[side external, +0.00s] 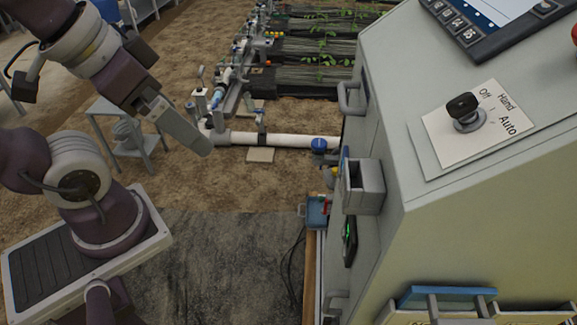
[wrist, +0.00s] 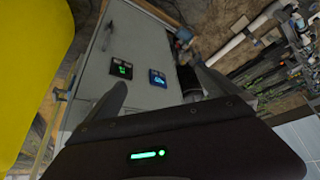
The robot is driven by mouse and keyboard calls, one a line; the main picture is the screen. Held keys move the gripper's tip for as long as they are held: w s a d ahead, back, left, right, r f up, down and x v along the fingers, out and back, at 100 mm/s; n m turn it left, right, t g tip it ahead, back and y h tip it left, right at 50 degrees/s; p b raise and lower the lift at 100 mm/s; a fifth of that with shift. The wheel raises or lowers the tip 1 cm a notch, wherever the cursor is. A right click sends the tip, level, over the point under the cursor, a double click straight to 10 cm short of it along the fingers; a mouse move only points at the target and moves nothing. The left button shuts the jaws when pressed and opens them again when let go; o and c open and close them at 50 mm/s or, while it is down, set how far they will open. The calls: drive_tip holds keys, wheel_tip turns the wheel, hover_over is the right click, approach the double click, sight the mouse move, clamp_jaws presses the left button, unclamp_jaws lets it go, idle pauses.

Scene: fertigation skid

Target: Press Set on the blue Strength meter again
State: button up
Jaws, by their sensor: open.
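The blue Strength meter (wrist: 158,78) shows in the wrist view as a small blue-lit display on the grey cabinet door, between my fingertips in the picture. Its Set button is too small to make out. A green-lit meter (wrist: 121,70) sits to its left. In the side external view the door is nearly edge-on; the green-lit meter (side external: 349,241) shows there, and I cannot clearly make out the blue one. My gripper (side external: 207,151) is open and empty, well apart from the door, left of it in the side external view. Its fingers (wrist: 160,82) are spread in the wrist view.
A grey open-topped box (side external: 366,188) and a handle (side external: 350,98) stick out from the door. A selector knob (side external: 463,108) is on the cabinet's sloped top. White piping (side external: 285,140) runs behind. A yellow object (wrist: 32,55) fills the wrist view's left edge. Open space lies between gripper and door.

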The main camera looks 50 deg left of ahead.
clamp_jaws()
idle(0.3)
drive_tip(key=shift+w, duration=0.1)
idle(1.2)
